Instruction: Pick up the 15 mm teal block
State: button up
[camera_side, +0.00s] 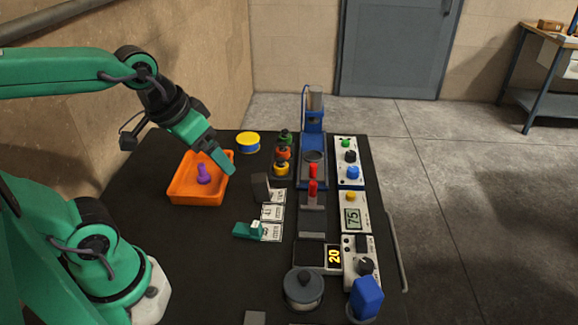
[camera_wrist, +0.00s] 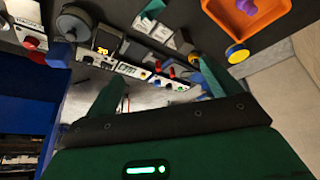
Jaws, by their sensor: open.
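The teal block (camera_side: 246,231) lies on the dark table beside a row of white label cards (camera_side: 272,213). In the wrist view it shows small at the top edge (camera_wrist: 153,8). My gripper (camera_side: 223,168) is open and empty. In the side view it appears over the right edge of the orange tray, up and left of the teal block and apart from it. In the wrist view the two teal fingers stand wide apart (camera_wrist: 162,70) with nothing between them.
The orange tray (camera_side: 180,192) holds a purple piece (camera_side: 204,174). A dark grey block (camera_side: 261,187) stands behind the cards. A yellow-blue tin (camera_side: 248,142), stacked knobs (camera_side: 282,155), a blue press (camera_side: 313,140) and control panels (camera_side: 350,210) stand farther back and right. A grey lidded pot (camera_side: 304,287) is in front.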

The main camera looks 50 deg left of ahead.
jog(key=w+f+n+g, duration=0.3)
jog(key=w+f, duration=0.1)
jog(key=f, duration=0.3)
jog(key=n+g, duration=0.2)
jog(key=n, duration=0.1)
send_over(248, 229)
notch_tip(248, 229, down, 8)
jog(key=r, duration=0.1)
jog(key=shift+s+d+f, duration=0.1)
jog(key=shift+d+f, duration=0.05)
jog(key=shift+f, duration=0.45)
jog(key=shift+f, duration=1.3)
jog(key=shift+f, duration=2.6)
